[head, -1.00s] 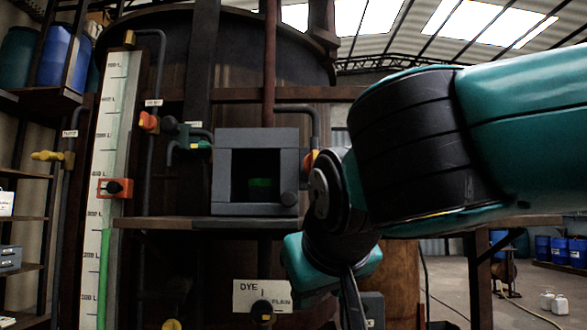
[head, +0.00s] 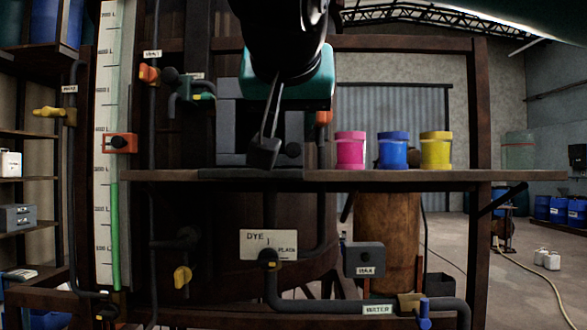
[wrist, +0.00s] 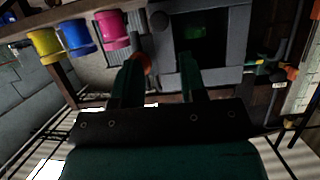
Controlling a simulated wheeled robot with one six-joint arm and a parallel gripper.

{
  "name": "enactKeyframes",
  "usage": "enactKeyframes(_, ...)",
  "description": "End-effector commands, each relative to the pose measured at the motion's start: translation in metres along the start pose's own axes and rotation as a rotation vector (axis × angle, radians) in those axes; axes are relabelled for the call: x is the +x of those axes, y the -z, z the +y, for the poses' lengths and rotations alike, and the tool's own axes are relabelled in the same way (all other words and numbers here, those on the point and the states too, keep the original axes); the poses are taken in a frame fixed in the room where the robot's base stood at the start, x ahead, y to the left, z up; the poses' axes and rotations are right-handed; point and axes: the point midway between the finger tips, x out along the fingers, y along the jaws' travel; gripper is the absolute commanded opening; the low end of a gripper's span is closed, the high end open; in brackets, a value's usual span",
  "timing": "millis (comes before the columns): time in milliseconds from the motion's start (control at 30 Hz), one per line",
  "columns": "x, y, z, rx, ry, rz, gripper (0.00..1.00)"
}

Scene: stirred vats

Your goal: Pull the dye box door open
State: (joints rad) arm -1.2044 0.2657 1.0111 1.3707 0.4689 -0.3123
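The grey dye box (head: 228,130) stands on the shelf against the tank, mostly covered by my arm in the head view. Its round dark door knob (head: 292,150) shows at the lower right of its front. In the wrist view, which is upside down, the dye box (wrist: 235,52) has a dark window with something green inside, and the knob (wrist: 158,19) is at its upper left. The door looks closed. My gripper (head: 264,145) is in front of the box; in the wrist view my gripper (wrist: 161,66) has its fingers apart with nothing between them.
Pink (head: 350,150), blue (head: 393,150) and yellow (head: 436,150) cups stand on the shelf (head: 400,176) right of the box. An orange valve (head: 323,118) is close to the box's right side. Pipes and valves run below; open floor lies to the right.

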Motion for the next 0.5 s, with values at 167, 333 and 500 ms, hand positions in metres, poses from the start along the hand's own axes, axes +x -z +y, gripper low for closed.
enactKeyframes(167, 0.042, 0.001, 0.002, -0.001, -0.005, -0.003, 0.39)
enactKeyframes(333, 0.075, 0.002, 0.002, -0.001, -0.004, -0.003, 0.39)
enactKeyframes(500, 0.095, 0.003, 0.001, 0.000, -0.002, -0.002, 0.39)
